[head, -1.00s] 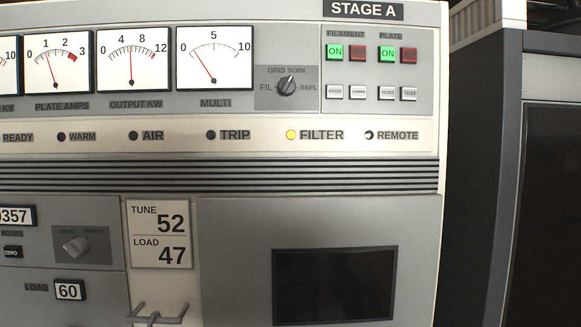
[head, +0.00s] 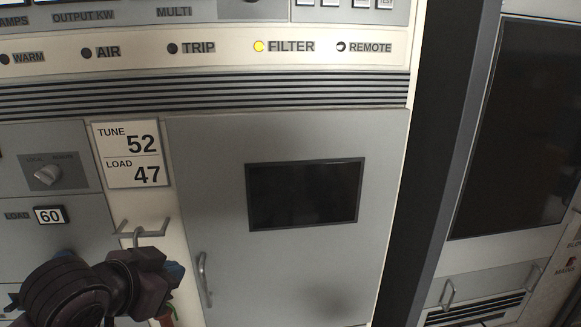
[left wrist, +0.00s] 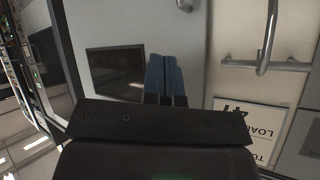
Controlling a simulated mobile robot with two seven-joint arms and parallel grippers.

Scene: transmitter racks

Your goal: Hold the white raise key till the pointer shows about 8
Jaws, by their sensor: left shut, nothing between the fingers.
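The keys of the upper right panel are cut off by the top edge of the head view; only the lower edge of the leftmost white key, the raise key (head: 305,3), shows. The meters and their pointers are out of view; only the labels below them show. My left gripper (head: 174,273) is low at the left in the head view, in front of the cabinet and far below the keys. In the left wrist view its blue fingers (left wrist: 166,78) are together and empty. My right gripper is not in view.
A metal hook (head: 140,228) sticks out below the TUNE 52, LOAD 47 card (head: 131,155), close to my left gripper. The grey door (head: 290,270) has a dark window (head: 305,194) and a handle (head: 204,280). Another dark rack (head: 520,130) stands at the right.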

